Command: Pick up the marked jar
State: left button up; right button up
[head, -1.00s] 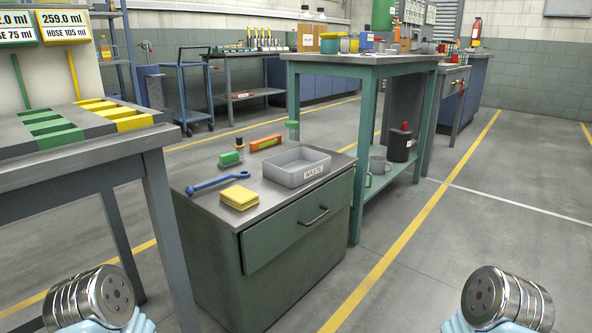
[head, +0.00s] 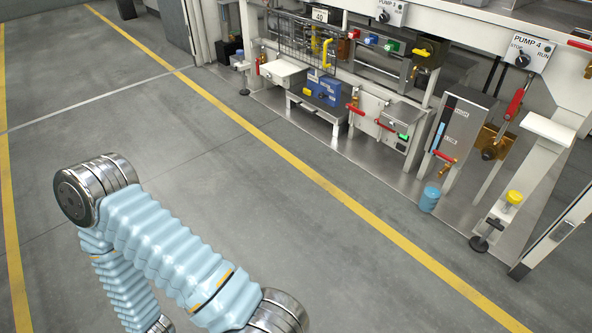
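I cannot pick out a jar with a readable mark in the head view. A small blue cylindrical container (head: 429,199) stands on the floor plate beside the pump rig at the right. A small container with a yellow cap (head: 513,198) is near the white frame to its right. Whether either one is the marked jar, I cannot tell. One of my arms, with a pale blue sleeve and metal joints, shows at the lower left. Neither of my grippers is in view.
The pump rig (head: 450,136) fills the right side, with valves, red handles and pipes. The PUMP 4 switch panel (head: 522,58) is at the upper right. A yellow floor line (head: 290,165) runs along the rig's front. The grey floor (head: 190,110) left of it is clear.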

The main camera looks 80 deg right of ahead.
aim_at(432, 191)
jog(key=z, duration=2.4)
